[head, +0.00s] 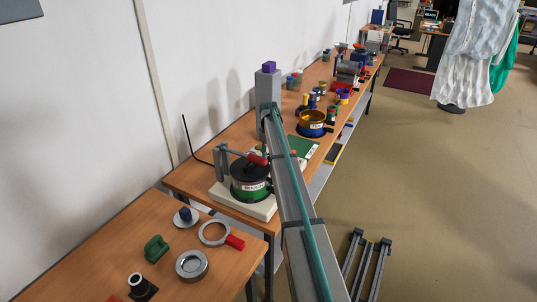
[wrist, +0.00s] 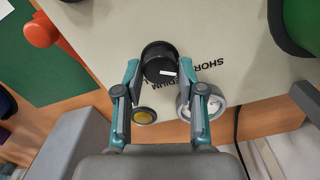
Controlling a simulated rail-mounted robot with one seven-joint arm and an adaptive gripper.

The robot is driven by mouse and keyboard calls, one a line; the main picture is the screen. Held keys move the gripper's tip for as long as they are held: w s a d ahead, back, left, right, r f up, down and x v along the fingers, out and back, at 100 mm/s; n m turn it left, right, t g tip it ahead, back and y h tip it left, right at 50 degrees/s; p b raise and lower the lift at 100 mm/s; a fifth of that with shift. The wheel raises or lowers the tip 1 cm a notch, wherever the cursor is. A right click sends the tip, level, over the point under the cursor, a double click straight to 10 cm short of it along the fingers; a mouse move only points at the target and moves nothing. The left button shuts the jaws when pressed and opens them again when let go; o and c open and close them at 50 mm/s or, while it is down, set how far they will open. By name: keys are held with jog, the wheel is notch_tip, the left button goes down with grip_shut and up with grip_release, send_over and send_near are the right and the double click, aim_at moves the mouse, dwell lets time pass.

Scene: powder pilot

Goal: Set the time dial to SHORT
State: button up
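The time dial (wrist: 160,62) is a round black knob with a white pointer mark, on a pale panel (wrist: 115,25) in the wrist view. My gripper (wrist: 160,68) has one finger on each side of the dial. Both fingertips appear to press against its sides. In the head view my arm hides the dial and gripper.
A silver ring-shaped part (wrist: 222,98) and a yellow-topped round part (wrist: 144,115) lie close by my fingers. A red-orange knob (wrist: 40,30) is at upper left. In the head view, a green-and-black pot (head: 249,180) stands on a white base, with cluttered benches before and beyond.

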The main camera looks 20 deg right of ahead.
jog(key=o, duration=0.3)
notch_tip(320, 180, up, 12)
jog(key=shift+r, duration=0.1)
dwell(0.6)
